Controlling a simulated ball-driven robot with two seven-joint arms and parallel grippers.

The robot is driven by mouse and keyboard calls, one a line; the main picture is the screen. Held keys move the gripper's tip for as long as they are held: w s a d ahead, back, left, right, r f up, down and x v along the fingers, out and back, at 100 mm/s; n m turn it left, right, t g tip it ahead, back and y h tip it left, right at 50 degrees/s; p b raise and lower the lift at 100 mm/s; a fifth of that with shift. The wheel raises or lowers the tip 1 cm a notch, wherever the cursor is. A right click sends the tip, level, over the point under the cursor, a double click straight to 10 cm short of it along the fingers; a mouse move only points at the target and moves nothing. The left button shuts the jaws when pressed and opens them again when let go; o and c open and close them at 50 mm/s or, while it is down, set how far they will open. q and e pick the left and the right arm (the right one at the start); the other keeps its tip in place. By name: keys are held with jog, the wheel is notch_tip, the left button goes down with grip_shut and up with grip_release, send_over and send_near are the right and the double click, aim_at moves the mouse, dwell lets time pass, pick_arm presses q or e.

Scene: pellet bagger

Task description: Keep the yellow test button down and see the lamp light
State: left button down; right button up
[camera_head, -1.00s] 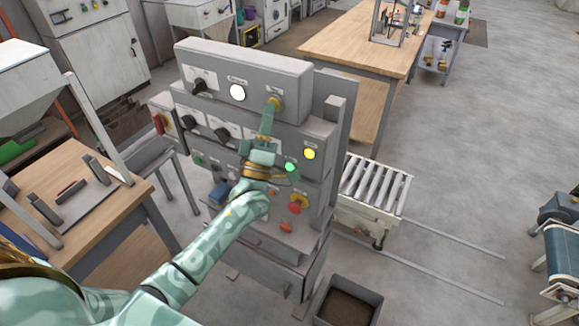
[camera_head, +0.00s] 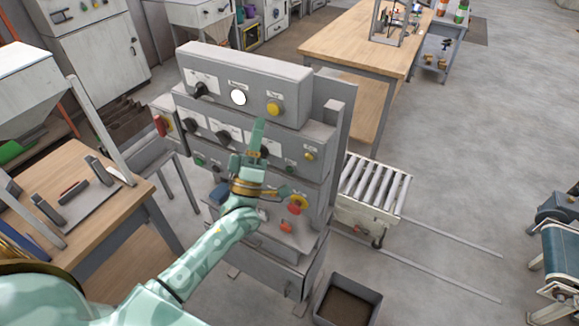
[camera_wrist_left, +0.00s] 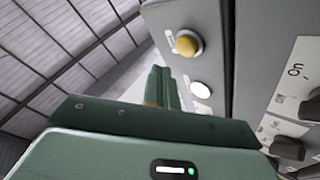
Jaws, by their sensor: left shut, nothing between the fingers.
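The yellow test button (camera_head: 274,108) is on the upper right of the grey control panel (camera_head: 300,72). It also shows in the left wrist view (camera_wrist_left: 187,44), uncovered. A round white lamp (camera_head: 238,97) sits left of it and looks bright; it also shows in the left wrist view (camera_wrist_left: 200,90). My left gripper (camera_head: 260,121) is shut and empty, its tips below and left of the button, apart from it. In the left wrist view the closed fingers (camera_wrist_left: 162,86) point past the button. The small yellow lamp (camera_head: 310,156) looks dim. My right gripper is out of view.
Black knobs (camera_head: 200,89) and a red emergency button (camera_head: 298,204) stick out of the panel. A roller conveyor (camera_head: 372,186) stands to its right, a wooden table (camera_head: 70,190) to its left. A dark bin (camera_head: 348,302) is on the floor in front.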

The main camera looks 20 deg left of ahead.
pick_arm(q)
jog(key=s, duration=0.2)
jog(key=shift+s+a+p, duration=0.1)
jog(key=shift+s+p, duration=0.2)
jog(key=shift+p, duration=0.1)
